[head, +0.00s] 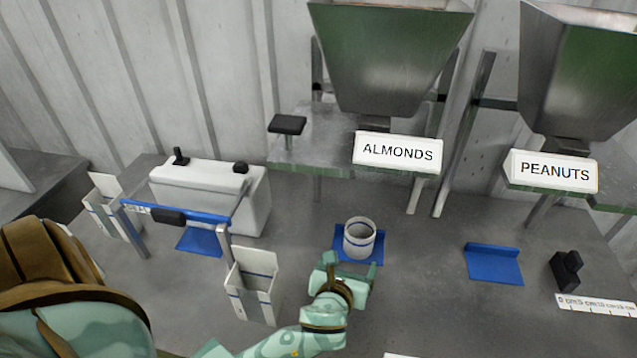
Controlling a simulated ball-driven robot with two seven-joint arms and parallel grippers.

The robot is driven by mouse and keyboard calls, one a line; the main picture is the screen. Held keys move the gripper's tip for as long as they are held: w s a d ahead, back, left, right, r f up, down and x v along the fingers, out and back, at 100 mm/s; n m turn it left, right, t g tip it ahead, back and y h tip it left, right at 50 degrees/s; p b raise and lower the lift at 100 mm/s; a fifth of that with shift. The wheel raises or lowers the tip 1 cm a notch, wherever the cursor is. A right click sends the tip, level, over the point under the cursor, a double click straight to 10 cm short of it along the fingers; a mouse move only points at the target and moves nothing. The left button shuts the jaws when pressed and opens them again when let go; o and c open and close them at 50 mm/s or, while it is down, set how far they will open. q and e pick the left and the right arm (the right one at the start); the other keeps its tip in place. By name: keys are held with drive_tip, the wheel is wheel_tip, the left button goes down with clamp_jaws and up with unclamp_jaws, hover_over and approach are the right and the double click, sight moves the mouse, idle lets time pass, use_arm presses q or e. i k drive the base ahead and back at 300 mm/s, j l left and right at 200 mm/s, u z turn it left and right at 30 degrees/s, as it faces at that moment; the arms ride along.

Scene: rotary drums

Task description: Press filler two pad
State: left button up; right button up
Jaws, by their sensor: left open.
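Two metal hoppers stand at the back, one over an ALMONDS sign (398,152) and one over a PEANUTS sign (554,171). I cannot tell which is filler two. A black pad (287,124) sits on the shelf left of the almonds hopper (390,60). A white cup with blue bands (360,239) stands upright on a blue base (343,256) below the ALMONDS sign. My left gripper (347,271) is open just in front of the cup, close to it; contact is unclear. My right gripper is out of view.
A second blue base (494,265) below the peanuts hopper (577,75) is empty. A black block (566,270) stands right of it. A white machine (212,192) with a blue bar (190,214) and open cartons (255,284) stand at left. Table between the bases is clear.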

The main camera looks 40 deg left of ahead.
sight(288, 125)
drive_tip(key=k+l, duration=0.2)
drive_tip(key=k, duration=0.2)
drive_tip(key=k+l, duration=0.2)
drive_tip(key=k, duration=0.2)
drive_tip(key=i+j+u, duration=0.1)
drive_tip(key=i+u, duration=0.2)
drive_tip(key=u, duration=0.15)
drive_tip(key=i+u, duration=0.3)
drive_tip(key=u, duration=0.15)
drive_tip(key=i+l+u, duration=0.1)
drive_tip(key=i+u, duration=0.2)
drive_tip(key=u, duration=0.2)
